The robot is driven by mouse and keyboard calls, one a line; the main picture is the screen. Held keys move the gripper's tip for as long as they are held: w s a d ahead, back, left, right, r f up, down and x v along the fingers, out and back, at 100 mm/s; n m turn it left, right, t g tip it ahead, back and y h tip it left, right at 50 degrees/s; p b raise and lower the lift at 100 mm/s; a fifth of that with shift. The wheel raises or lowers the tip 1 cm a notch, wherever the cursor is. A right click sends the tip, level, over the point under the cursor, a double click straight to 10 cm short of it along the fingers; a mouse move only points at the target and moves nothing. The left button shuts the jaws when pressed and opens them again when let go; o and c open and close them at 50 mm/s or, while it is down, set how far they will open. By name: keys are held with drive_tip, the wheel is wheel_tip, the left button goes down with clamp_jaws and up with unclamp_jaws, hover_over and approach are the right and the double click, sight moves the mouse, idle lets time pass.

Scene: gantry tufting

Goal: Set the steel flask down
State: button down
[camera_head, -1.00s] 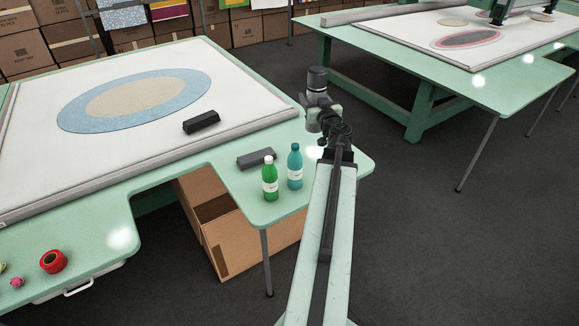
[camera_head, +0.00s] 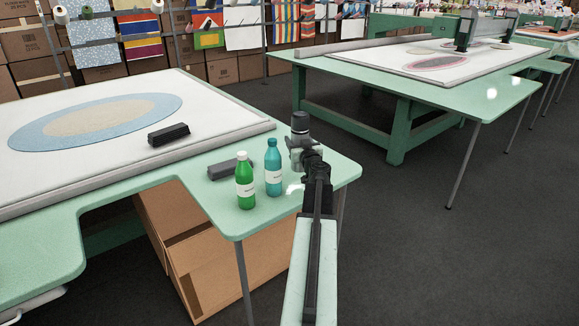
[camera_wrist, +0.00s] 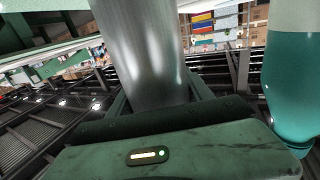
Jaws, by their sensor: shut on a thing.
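The steel flask (camera_head: 299,143), grey with a dark cap, is upright in my gripper (camera_head: 304,158) in the head view. In the wrist view, its shiny metal body (camera_wrist: 147,55) rises between the jaws. My gripper is shut on it, at the right end of the green table (camera_head: 330,180). The flask's base is hidden behind the gripper, so I cannot tell whether it touches the table. The teal bottle (camera_head: 273,170) stands just left of it and shows close at the right of the wrist view (camera_wrist: 292,95).
A green bottle (camera_head: 245,182) stands left of the teal one, with a dark grey block (camera_head: 228,168) behind. A black block (camera_head: 168,134) lies on the white frame. Cardboard boxes (camera_head: 190,250) sit below the table. Another green table (camera_head: 440,95) stands across the dark floor.

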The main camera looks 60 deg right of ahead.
wheel_tip(320, 180, down, 6)
drive_tip(key=b, duration=0.4)
drive_tip(key=shift+f+b, duration=0.1)
drive_tip(key=shift+b, duration=0.2)
drive_tip(key=shift+r, duration=0.2)
drive_tip(key=shift+f, duration=0.15)
drive_tip(key=shift+c, duration=2.1)
unclamp_jaws()
drive_tip(key=shift+r+p, duration=0.3)
drive_tip(key=shift+p, duration=0.05)
drive_tip(key=v, duration=1.2)
drive_tip(key=shift+f, duration=0.15)
